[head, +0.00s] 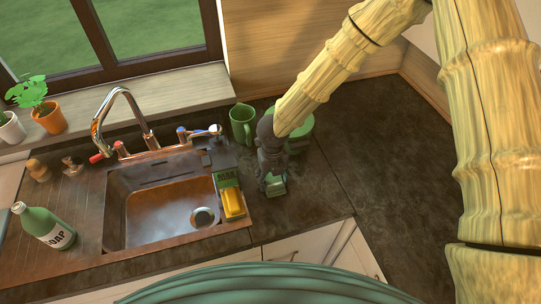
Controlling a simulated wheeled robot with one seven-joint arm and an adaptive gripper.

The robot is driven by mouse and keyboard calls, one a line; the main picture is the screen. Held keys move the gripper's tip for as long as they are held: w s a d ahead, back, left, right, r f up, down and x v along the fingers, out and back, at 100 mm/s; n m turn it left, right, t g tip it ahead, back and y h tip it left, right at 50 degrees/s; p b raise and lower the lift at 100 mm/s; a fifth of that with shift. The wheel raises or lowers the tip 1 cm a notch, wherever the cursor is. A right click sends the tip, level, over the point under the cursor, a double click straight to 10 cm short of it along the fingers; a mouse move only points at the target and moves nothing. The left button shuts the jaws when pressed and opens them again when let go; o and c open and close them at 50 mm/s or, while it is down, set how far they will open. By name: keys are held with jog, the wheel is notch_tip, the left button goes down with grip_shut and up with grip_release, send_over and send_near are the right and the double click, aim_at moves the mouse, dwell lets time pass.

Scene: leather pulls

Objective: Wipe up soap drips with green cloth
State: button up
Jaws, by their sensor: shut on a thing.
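My gripper (269,174) points down at the dark counter (300,205) right of the sink. It is shut on a small green piece, which looks like the green cloth (277,188), at or just above the counter surface. The fingers hide much of the cloth, and I cannot tell whether it touches the counter. A green soap bottle (47,228) with a white label reading SOAP stands left of the sink. I cannot make out any soap drips at this size.
The copper-coloured sink (150,205) with its faucet (125,110) lies left of my gripper. A yellow sponge (232,203) sits by a green holder (227,178) at its right rim. A green jug (242,123) and green container (301,136) stand behind. The counter at right is clear.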

notch_tip(320, 180, up, 5)
jog(key=p, duration=0.3)
jog(key=shift+w+a+f, duration=0.1)
jog(key=shift+w+f, duration=0.05)
jog(key=shift+f, duration=0.05)
jog(key=shift+w+r+p, duration=0.2)
jog(key=shift+r+p, duration=0.4)
jog(key=shift+r, duration=1.15)
jog(key=shift+s, duration=0.1)
